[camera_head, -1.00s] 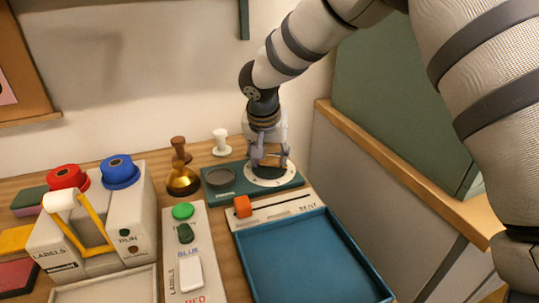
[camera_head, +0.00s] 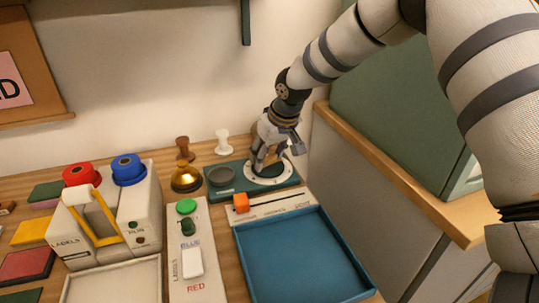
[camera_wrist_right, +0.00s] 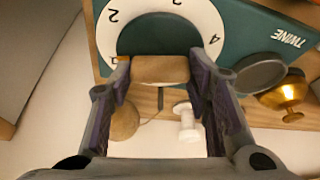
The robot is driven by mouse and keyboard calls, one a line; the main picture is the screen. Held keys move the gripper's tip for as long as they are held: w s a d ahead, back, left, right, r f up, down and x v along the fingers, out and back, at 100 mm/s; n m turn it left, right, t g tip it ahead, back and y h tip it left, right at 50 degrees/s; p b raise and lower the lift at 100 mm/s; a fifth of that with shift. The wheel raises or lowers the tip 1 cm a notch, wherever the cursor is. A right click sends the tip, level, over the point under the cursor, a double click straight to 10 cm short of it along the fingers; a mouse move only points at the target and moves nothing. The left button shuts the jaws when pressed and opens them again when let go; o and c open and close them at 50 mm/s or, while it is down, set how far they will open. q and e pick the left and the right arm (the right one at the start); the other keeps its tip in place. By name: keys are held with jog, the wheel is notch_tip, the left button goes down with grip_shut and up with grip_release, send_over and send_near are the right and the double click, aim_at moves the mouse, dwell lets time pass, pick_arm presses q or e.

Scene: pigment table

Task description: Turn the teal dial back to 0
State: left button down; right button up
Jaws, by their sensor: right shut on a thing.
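The teal dial (camera_head: 268,171) sits in a white numbered ring (camera_head: 285,179) on a teal base plate (camera_head: 226,191) at the back of the table. In the right wrist view the teal disc (camera_wrist_right: 157,36) shows with a wooden grip (camera_wrist_right: 160,69) at its edge. My right gripper (camera_head: 267,161) is shut on this grip, one finger at each side of it, as the wrist view shows (camera_wrist_right: 157,82). Some numerals on the ring (camera_wrist_right: 207,22) can be seen; fingers cover part of it, and I cannot tell the exact setting. My left gripper is not in view.
A grey round cap (camera_head: 221,177) is on the plate, left of the dial. A brass bell (camera_head: 186,178) and a white stamp (camera_head: 223,142) stand near it. A grey-green cabinet (camera_head: 400,130) stands right.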

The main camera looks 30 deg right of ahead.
jog(key=n+y, duration=0.1)
jog(key=n, duration=0.2)
jog(key=shift+f+n+y+b, duration=0.15)
jog(key=shift+n+y+b, duration=0.15)
jog(key=n+g+y+b, duration=0.1)
jog(key=n, duration=0.2)
jog(key=shift+d+f+n, duration=0.1)
jog(key=shift+n, duration=0.2)
jog(key=n+b, duration=0.1)
jog(key=n, duration=0.1)
jog(key=n+g+y+b, duration=0.1)
jog(key=n, duration=0.2)
jog(key=shift+w+g, duration=0.1)
jog(key=shift+g, duration=0.2)
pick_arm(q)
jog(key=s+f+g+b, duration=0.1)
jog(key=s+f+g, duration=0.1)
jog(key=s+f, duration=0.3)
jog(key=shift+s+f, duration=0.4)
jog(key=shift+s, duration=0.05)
pick_arm(e)
jog(key=shift+n+g+y, duration=0.3)
jog(key=shift+n+g, duration=0.2)
jog(key=shift+n, duration=0.9)
jog(key=shift+r, duration=0.2)
jog(key=o, duration=1.2)
jog(key=shift+c, duration=0.2)
